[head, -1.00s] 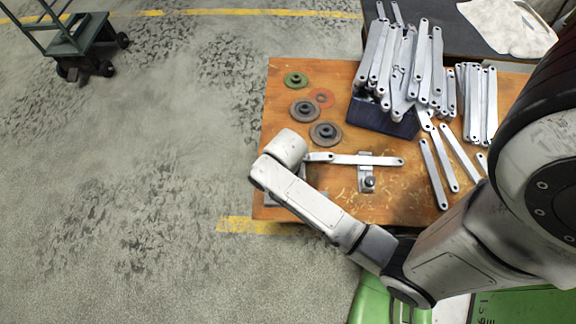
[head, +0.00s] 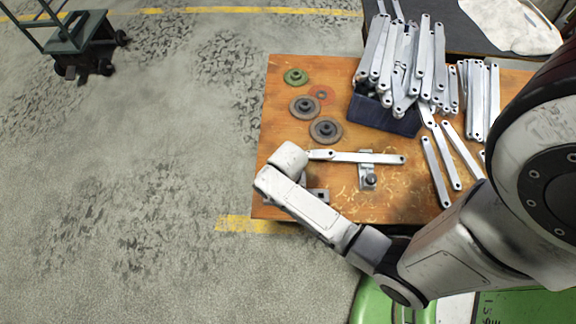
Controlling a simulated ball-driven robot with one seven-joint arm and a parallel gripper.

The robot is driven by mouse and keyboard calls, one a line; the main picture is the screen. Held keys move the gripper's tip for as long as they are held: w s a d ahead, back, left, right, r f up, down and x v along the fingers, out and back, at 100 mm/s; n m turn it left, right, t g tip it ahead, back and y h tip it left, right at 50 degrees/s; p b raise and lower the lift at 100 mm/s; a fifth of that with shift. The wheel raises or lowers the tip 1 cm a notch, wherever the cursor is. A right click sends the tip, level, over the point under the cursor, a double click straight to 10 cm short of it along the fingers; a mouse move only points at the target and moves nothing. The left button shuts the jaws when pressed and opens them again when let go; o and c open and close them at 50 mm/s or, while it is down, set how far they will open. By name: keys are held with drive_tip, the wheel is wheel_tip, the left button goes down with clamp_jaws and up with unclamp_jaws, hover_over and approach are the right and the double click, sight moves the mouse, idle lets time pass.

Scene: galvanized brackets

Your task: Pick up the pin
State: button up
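A galvanized bracket strip (head: 352,157) lies across a small metal fixture (head: 367,170) with a dark round knob (head: 371,180), on the orange-brown worktable (head: 400,205). No loose pin can be made out for certain. The end of my arm is over the table's left part, at the strip's left end. My wrist hides what lies below it, and my gripper's fingers do not show. Part of a grey metal block (head: 319,194) shows just right of my wrist.
A dark blue bin (head: 385,115) heaped with brackets (head: 405,65) stands at the back. Loose brackets (head: 436,170) lie to its right and front. Round dark discs (head: 326,131) and a green one (head: 296,77) lie at left. A cart (head: 80,45) stands far left on open floor.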

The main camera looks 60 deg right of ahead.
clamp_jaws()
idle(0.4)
